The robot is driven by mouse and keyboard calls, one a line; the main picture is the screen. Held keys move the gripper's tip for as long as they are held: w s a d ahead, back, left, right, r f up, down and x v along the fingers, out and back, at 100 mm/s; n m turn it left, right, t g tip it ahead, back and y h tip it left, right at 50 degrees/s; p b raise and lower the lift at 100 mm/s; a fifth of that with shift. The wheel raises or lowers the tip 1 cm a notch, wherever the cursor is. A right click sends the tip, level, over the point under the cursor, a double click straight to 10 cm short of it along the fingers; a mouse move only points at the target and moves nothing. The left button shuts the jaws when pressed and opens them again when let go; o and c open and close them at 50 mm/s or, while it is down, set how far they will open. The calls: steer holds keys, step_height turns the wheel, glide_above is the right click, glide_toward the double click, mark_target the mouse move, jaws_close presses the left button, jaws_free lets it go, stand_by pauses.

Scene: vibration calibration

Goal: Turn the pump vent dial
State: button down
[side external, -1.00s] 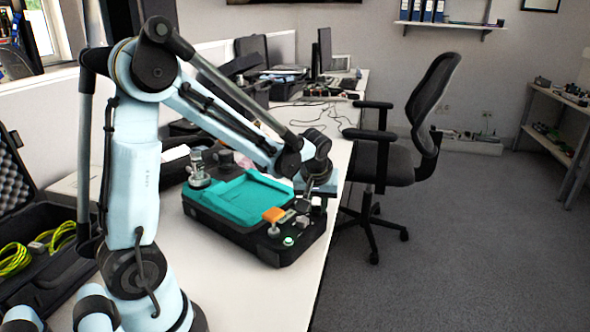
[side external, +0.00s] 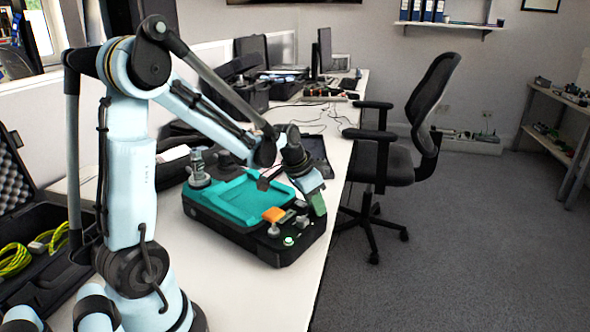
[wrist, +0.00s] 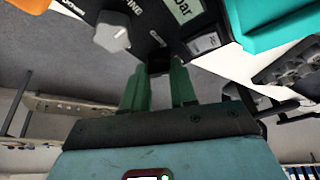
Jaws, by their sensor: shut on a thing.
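The black pump case with a teal top (side external: 238,196) lies on the white bench. It carries an orange piece (side external: 273,214), a grey knob (side external: 274,230) and a small green-lit button (side external: 289,241). The wrist view shows the grey knob (wrist: 112,38) with white lettering beside it. My gripper (side external: 319,212) is at the case's right edge, tilted down. In the wrist view its green fingers (wrist: 159,80) are shut on a small black piece at the panel edge, apparently the pump vent dial (wrist: 158,63). The dial is mostly hidden between the fingers.
A metal fitting (side external: 198,172) stands upright at the case's back left. An open case with yellow-green cable (side external: 14,259) is at the left. Beyond the bench's right edge stands an office chair (side external: 400,150). The bench front is clear.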

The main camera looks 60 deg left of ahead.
steer(key=shift+a+m+h, duration=0.1)
steer(key=shift+m+h, duration=0.5)
steer(key=shift+m, duration=1.1)
steer(key=shift+g, duration=0.3)
steer(key=c, duration=0.9)
jaws_free()
steer(key=v, duration=1.2)
steer(key=shift+s, duration=0.1)
